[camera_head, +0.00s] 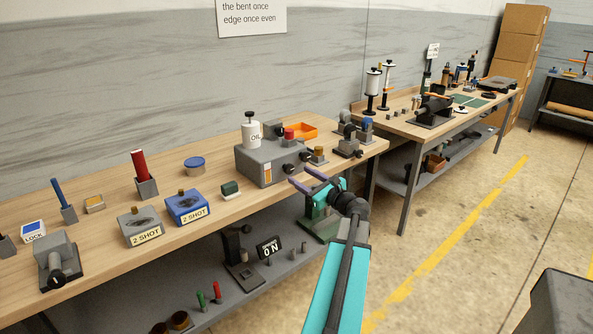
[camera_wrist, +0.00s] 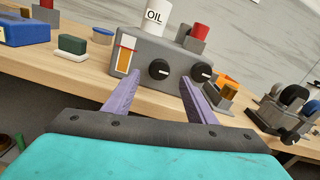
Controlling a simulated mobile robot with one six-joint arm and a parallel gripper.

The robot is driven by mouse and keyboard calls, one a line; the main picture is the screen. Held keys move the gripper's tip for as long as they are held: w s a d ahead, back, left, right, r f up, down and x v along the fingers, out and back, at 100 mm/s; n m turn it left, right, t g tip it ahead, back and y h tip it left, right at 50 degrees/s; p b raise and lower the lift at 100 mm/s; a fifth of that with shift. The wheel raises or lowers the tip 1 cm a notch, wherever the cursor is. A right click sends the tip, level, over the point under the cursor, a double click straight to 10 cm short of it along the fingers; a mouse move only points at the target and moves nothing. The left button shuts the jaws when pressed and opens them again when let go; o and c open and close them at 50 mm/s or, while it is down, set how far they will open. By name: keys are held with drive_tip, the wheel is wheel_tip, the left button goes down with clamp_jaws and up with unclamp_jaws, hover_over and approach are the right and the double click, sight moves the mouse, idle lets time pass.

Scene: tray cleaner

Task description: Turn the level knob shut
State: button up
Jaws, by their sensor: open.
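A grey box (camera_head: 262,166) with an oil can (camera_head: 251,133) on top stands on the wooden bench. An orange level window (camera_wrist: 125,54) is at the left of its front. Two black knobs are on that front: the left knob (camera_wrist: 159,69) beside the window and the right knob (camera_wrist: 201,72). Both carry a light pointer mark. No label says which is the level knob. My gripper (camera_wrist: 159,79) is open and empty in front of the box. In the wrist view, its purple fingers appear on either side of the left knob. In the head view, my gripper (camera_head: 299,176) is near the box's front; contact cannot be told.
A red-topped block (camera_wrist: 194,37) is behind the box. An orange tray (camera_head: 303,131) and grey fixtures (camera_head: 350,135) stand right of it. A small green block (camera_head: 230,189) and a blue 2 SHOT box (camera_head: 187,207) are to the left.

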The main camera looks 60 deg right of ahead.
sight(291, 170)
drive_tip(key=shift+p+x, duration=0.3)
drive_tip(key=shift+x, duration=1.95)
